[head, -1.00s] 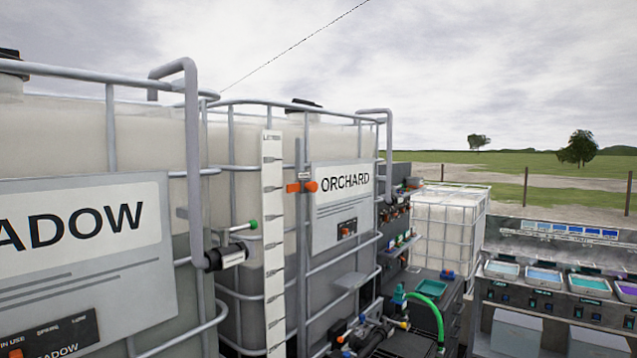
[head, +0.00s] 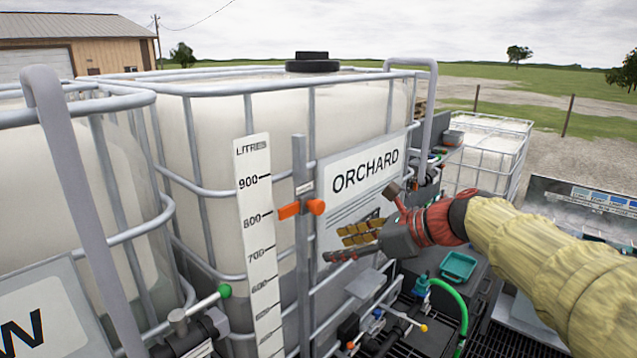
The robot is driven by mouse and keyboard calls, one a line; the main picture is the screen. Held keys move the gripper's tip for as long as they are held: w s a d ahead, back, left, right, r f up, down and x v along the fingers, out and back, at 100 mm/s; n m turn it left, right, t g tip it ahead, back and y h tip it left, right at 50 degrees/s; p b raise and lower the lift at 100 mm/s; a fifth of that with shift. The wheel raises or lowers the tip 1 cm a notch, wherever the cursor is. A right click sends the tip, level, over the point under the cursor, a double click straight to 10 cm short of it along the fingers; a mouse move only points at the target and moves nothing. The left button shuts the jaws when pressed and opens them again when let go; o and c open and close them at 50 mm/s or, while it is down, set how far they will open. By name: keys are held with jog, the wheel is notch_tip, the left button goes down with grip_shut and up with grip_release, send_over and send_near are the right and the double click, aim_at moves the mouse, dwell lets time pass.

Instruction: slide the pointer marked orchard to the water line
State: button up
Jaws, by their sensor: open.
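The orchard tank (head: 240,110) is a pale, caged tank with an ORCHARD sign (head: 365,172). A white litre scale (head: 256,235) stands on its front. Beside it is a grey upright rail (head: 301,260) carrying the orange pointer (head: 289,210) with a round orange knob (head: 316,207). The pointer's tip is near the 800 mark. The tank wall looks darker low down, around or below the 700 mark; the exact water line is hard to make out. My gripper (head: 358,225) is open and empty, in front of the sign, right of and slightly below the knob, apart from it.
Another caged tank (head: 50,160) stands at the left, with a green-tipped valve handle (head: 224,291) between the tanks. A small grey shelf (head: 366,283), pipes and a green hose (head: 455,298) lie below my gripper. Open space lies before the scale.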

aim_at(321, 206)
jog(key=w+d+r+m+t+y+p, duration=0.1)
jog(key=w+r+m+p, duration=0.2)
jog(key=w+r+m, duration=0.3)
jog(key=shift+n, duration=0.7)
jog(key=x, duration=0.5)
jog(key=p+x, duration=0.1)
jog(key=x, duration=0.1)
jog(key=shift+w+a+r, duration=0.2)
jog(key=shift+a+r, duration=0.05)
jog(key=shift+r, duration=0.1)
jog(key=shift+c, duration=1.1)
grip_shut()
